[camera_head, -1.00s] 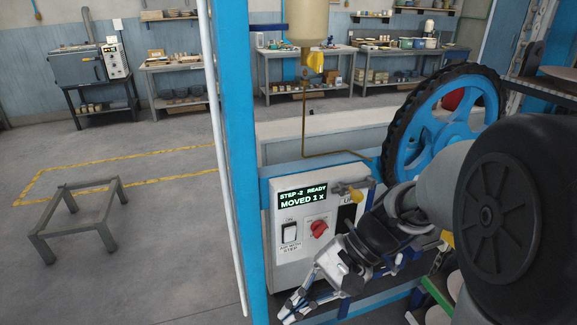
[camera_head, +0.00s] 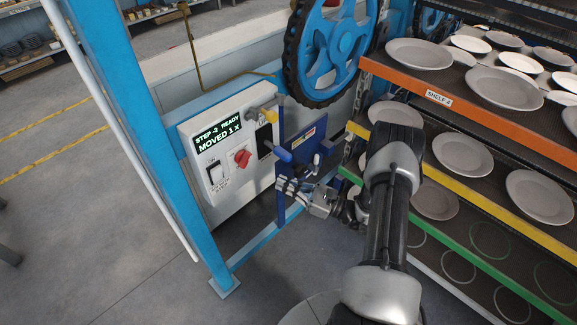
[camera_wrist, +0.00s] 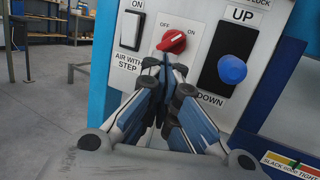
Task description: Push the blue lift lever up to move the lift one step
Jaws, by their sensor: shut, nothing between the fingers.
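The blue lift lever knob (camera_head: 281,153) sticks out from a black slot on the white control box (camera_head: 222,125). In the wrist view the blue knob (camera_wrist: 232,69) sits in the lower half of the slot, between the UP and DOWN labels. My gripper (camera_head: 284,185) is shut and empty, just below the knob in the head view. In the wrist view the gripper's tips (camera_wrist: 165,68) lie left of the knob, in front of the red rotary switch (camera_wrist: 172,41). I see no contact with the lever.
The box display (camera_head: 217,137) shows STEP, READY and MOVED 1 X. A white rocker switch (camera_head: 215,172) and a yellow handle (camera_head: 263,113) are close by. The blue post (camera_head: 138,135) stands left. Plate-laden shelves, including the orange-edged shelf (camera_head: 440,98), crowd the right side.

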